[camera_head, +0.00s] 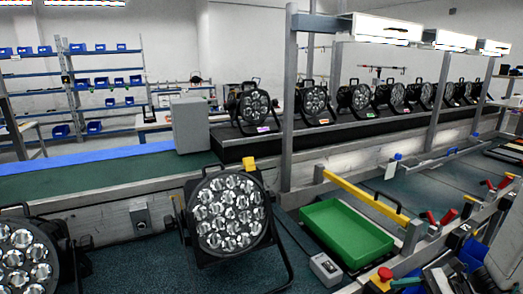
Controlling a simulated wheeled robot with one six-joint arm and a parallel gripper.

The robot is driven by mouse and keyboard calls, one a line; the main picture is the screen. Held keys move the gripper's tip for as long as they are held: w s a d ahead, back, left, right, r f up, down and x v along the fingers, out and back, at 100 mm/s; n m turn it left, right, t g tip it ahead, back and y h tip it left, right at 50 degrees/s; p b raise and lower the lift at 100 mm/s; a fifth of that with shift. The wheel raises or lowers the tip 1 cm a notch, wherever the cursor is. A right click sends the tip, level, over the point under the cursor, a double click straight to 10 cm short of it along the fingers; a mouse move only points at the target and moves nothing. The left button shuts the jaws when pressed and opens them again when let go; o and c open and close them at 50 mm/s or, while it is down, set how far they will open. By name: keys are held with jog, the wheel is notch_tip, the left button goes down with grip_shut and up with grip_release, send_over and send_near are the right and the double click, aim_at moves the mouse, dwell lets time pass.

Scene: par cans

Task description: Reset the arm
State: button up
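My gripper and arm do not show in the head view. A par can (228,213) with a round face of several clear lenses stands on the dark surface at the front middle, with a yellow tag at its top. Another par can (25,256) is cut off by the left edge at the front. A row of par cans runs along the raised bench at the back, among them one (252,107) with a purple tag and one (314,103) with an orange tag.
An empty green tray (347,232) lies right of the front par can. A yellow bar (362,196) with a black handle runs behind it. Red-handled clamps (440,218) and a red button (385,274) are at right. A grey box (190,125) stands at the belt's end.

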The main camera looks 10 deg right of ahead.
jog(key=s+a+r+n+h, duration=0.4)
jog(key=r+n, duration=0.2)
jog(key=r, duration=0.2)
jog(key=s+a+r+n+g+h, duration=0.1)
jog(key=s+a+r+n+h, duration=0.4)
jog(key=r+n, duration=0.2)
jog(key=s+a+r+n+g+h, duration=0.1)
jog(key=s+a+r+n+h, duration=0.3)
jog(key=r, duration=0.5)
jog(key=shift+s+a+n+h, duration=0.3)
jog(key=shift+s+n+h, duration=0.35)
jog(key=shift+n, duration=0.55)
